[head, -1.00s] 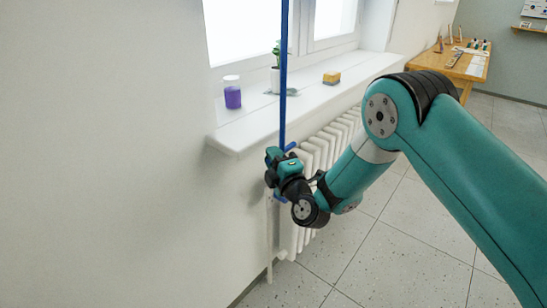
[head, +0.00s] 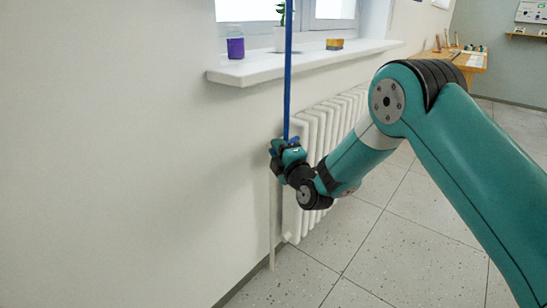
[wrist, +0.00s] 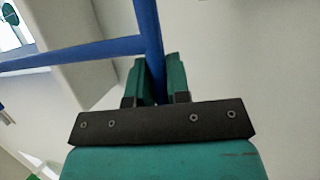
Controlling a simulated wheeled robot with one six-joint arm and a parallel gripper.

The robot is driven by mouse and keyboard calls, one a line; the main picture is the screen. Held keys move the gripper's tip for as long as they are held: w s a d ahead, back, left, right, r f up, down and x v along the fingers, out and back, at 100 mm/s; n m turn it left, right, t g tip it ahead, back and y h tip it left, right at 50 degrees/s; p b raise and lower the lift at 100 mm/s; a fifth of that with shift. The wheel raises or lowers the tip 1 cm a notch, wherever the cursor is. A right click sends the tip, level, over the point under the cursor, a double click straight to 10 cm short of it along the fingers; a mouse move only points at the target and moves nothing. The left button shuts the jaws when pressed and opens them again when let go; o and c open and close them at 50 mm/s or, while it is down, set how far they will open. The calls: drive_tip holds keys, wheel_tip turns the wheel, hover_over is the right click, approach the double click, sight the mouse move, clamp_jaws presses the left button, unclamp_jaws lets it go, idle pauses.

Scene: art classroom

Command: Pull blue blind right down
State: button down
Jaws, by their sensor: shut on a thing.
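A long thin blue strip (head: 288,70) runs straight down from the top of the head view, past the window sill, to my gripper. No wide blind cloth shows. My gripper (head: 283,146) is shut on the strip, below sill height and just left of the radiator. In the wrist view the strip (wrist: 147,25) comes down between the two green fingers of my gripper (wrist: 159,68). A blue crossbar (wrist: 75,52) runs left from the strip near the fingertips. The top of the blind is out of view.
The white sill (head: 270,69) juts from the wall, with a purple jar (head: 235,46), a potted plant (head: 281,37) and a yellow block (head: 334,44) on it. The white radiator (head: 325,135) is close behind my gripper. A wooden table (head: 468,62) stands far right. Tiled floor is clear.

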wheel_tip(320, 180, down, 19)
drive_tip(key=b, duration=2)
drive_tip(key=shift+b, duration=0.35)
drive_tip(key=shift+d+f, duration=0.1)
drive_tip(key=shift+f, duration=0.05)
drive_tip(key=c, duration=1.1)
unclamp_jaws()
drive_tip(key=shift+s, duration=0.1)
drive_tip(key=b+v, duration=1.6)
drive_tip(key=v, duration=0.1)
drive_tip(key=shift+s+b, duration=0.15)
drive_tip(key=shift+b, duration=0.2)
